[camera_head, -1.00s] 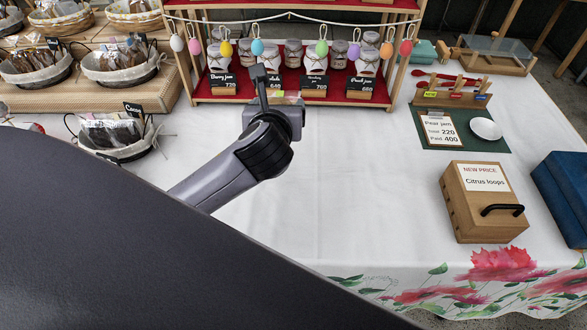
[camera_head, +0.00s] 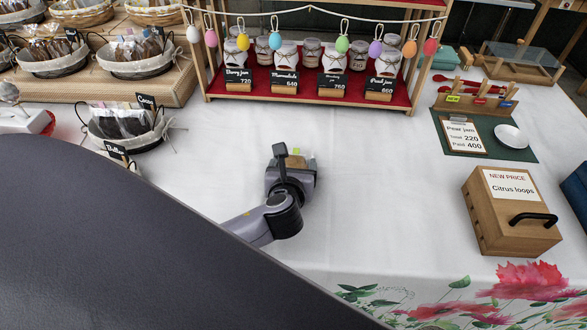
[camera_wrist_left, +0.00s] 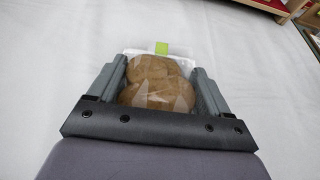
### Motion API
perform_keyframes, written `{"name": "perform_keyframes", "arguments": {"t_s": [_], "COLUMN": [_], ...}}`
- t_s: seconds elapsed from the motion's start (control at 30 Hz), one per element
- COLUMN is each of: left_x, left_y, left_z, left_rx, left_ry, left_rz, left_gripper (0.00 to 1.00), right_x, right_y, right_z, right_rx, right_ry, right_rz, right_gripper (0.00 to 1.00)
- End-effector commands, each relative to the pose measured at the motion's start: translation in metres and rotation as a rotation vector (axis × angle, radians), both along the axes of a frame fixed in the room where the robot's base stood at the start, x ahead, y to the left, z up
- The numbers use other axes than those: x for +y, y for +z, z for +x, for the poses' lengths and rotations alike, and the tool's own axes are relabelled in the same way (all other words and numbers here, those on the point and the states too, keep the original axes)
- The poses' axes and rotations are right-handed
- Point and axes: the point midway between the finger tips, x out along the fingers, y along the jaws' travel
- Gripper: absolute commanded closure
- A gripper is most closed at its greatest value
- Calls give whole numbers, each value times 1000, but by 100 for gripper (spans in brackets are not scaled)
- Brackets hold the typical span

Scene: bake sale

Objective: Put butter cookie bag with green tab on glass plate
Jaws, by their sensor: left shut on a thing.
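My left gripper (camera_head: 290,165) is above the white tablecloth, in front of the jam shelf. It is shut on a clear bag of brown butter cookies with a green tab (camera_wrist_left: 158,68). In the left wrist view the bag sits between both fingers, its tab pointing away from my wrist. In the head view the gripper mostly hides the bag, and only a bit of brown and green shows. I cannot make out a glass plate for certain. A clear flat pane on a wooden frame (camera_head: 519,60) stands at the back right. My right gripper is not in view.
The jam shelf (camera_head: 395,97) stands behind, hung with coloured eggs. A basket (camera_head: 140,143) is at left. A green mat (camera_head: 470,148) with a small white dish (camera_head: 510,136) and a wooden box (camera_head: 487,225) are at right. The middle cloth is clear.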

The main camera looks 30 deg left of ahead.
Motion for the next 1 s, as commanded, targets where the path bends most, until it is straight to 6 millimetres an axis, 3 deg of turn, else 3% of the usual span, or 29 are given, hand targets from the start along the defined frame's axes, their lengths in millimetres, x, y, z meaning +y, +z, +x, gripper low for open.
{"name": "perform_keyframes", "arguments": {"t_s": [0.37, 0.4, 0.43, 0.47, 0.77, 1.0], "left_x": [0, 0, 0, 0, -1, -16], "left_y": [-5, -5, -5, -5, -1, 14], "left_z": [0, 0, 0, 0, -1, -33], "left_rx": [-2, -1, -1, -1, -3, 0], "left_ry": [-1, -1, -1, -1, -1, -3], "left_rz": [1, 0, 0, 0, -1, -3], "left_gripper": [36, 12, 2, 0, 0, 0], "right_x": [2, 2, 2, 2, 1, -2], "right_y": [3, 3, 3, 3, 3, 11], "right_z": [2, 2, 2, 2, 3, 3], "right_rx": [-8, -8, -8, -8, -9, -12], "right_ry": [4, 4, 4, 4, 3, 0], "right_rz": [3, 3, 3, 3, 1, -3], "right_gripper": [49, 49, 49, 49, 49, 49]}}
